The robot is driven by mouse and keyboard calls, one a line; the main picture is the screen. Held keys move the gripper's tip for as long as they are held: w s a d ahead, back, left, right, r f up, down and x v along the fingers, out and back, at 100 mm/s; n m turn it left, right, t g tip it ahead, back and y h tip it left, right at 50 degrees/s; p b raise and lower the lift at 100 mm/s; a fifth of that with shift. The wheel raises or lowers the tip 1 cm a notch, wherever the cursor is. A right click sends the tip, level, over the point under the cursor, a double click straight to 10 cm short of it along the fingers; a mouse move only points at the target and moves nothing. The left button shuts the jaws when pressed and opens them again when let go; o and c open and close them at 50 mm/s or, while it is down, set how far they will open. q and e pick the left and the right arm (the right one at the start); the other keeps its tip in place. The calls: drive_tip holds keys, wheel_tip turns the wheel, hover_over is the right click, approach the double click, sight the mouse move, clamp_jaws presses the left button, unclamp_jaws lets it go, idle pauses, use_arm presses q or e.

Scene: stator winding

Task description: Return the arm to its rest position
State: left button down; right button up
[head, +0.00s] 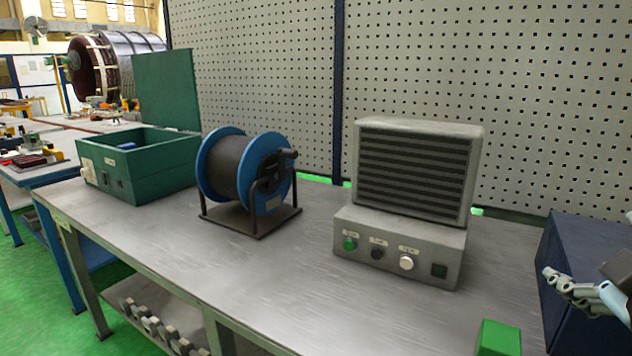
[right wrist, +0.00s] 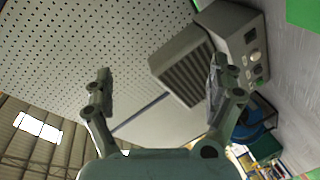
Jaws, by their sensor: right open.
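My right gripper (head: 556,280) shows at the right edge of the head view, in front of a dark blue box and above the table's right end. In the right wrist view my right gripper (right wrist: 158,85) has its two fingers spread wide, with nothing between them. Behind the fingers are the pegboard and a grey vented unit (right wrist: 190,70). My left gripper is not in view.
The metal table (head: 270,270) carries an open green box (head: 150,170), a blue cable reel (head: 218,165) and the grey vented unit (head: 415,175) with buttons. A dark blue box (head: 590,250) and a green block (head: 498,338) are at right. The front middle is clear.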

drive_tip(key=s+a+f+m+g+y, duration=0.35)
drive_tip(key=s+f+g, duration=0.25)
drive_tip(key=s+f, duration=0.3)
drive_tip(key=s+a+f+m+g+y, duration=0.2)
drive_tip(key=s+a+f+g, duration=0.25)
drive_tip(key=s+f, duration=0.5)
drive_tip(key=s+d+f+g+b, duration=0.1)
drive_tip(key=s+d+f+b, duration=0.1)
drive_tip(key=f, duration=1.2)
drive_tip(key=s+d+f+g+b, duration=0.1)
drive_tip(key=s+f+b, duration=0.15)
drive_tip(key=f, duration=1.25)
drive_tip(key=s+d+f+g+b, duration=0.1)
drive_tip(key=s+f+b, duration=0.2)
drive_tip(key=s+f, duration=1.4)
drive_tip(key=shift+f+m+b, duration=0.35)
drive_tip(key=shift+f+b, duration=0.05)
drive_tip(key=shift+f, duration=0.3)
drive_tip(key=shift+s+g, duration=0.1)
drive_tip(key=shift+g, duration=0.15)
drive_tip(key=shift+c, duration=0.3)
